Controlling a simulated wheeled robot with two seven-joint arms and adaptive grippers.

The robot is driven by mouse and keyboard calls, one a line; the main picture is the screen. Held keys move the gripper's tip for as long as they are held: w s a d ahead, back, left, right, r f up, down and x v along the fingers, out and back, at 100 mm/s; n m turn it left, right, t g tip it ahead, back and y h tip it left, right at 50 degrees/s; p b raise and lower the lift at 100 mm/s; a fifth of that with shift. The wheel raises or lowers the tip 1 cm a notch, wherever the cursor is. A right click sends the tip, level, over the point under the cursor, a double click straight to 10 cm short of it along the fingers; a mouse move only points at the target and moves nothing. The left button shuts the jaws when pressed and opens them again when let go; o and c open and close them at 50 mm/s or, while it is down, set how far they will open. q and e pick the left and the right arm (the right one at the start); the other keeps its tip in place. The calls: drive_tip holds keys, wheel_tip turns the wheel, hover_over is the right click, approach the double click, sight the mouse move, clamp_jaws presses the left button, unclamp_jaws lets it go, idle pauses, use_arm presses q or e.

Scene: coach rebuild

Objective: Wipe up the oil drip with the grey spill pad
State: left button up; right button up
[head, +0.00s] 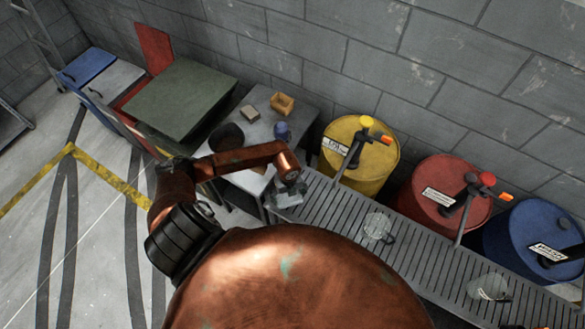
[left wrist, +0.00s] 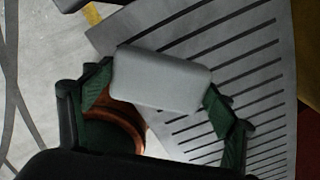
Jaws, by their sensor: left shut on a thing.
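My left gripper (head: 290,188) is over the left end of the slatted grey drip tray (head: 340,215). In the left wrist view the grey spill pad (left wrist: 162,77) sits between the green-lined fingers of this gripper (left wrist: 158,97), which is shut on it. The slats of the tray show behind and below the pad. In the head view the pad's grey edge (head: 286,200) shows just under the gripper. I cannot tell whether the pad touches the tray. No oil drip can be made out in either view. My right gripper is not in view.
Yellow (head: 372,165), red (head: 432,200) and blue (head: 530,240) drums with taps stand behind the tray. Clear jugs (head: 378,227) (head: 488,288) stand on it. A grey table (head: 262,102) at its left holds a dark round thing (head: 226,137), a blue item and small boxes.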

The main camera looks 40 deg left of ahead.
use_arm(q)
wheel_tip(320, 180, up, 3)
drive_tip(key=shift+f+p, duration=0.2)
drive_tip(key=shift+p, duration=0.7)
drive_tip(key=shift+r+p, duration=1.15)
drive_tip(key=shift+r, duration=0.35)
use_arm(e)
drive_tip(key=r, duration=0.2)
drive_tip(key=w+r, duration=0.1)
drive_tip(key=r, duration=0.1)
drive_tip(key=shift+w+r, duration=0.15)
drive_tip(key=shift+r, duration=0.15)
